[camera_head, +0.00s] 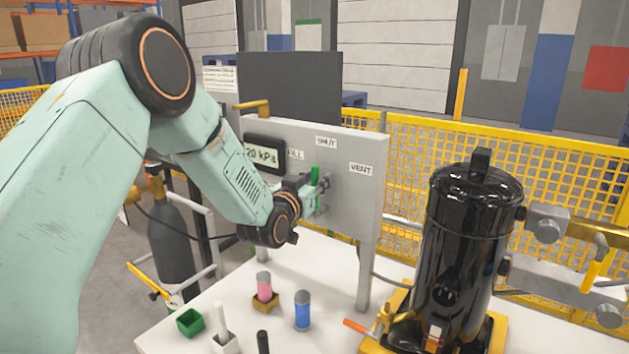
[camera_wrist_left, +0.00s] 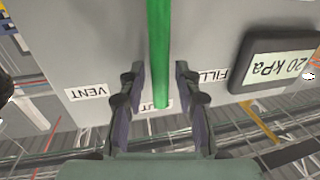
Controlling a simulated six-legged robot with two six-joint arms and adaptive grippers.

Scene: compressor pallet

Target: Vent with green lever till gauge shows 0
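The green lever (camera_head: 315,174) stands on the grey panel (camera_head: 352,208), pointing up toward the SHUT label (camera_head: 326,142). In the left wrist view, which is upside down, the lever (camera_wrist_left: 159,50) runs between the two fingers of my left gripper (camera_wrist_left: 159,82), with a gap visible on each side. The VENT label (camera_head: 361,168) is right of the lever. My right gripper is not in view.
A black tank (camera_head: 465,240) stands on a yellow base at the right. A pink-banded cylinder (camera_head: 264,287), a blue cylinder (camera_head: 302,311) and a green box (camera_head: 190,322) sit on the white table (camera_head: 330,335) below the panel. A yellow mesh fence (camera_head: 420,150) runs behind.

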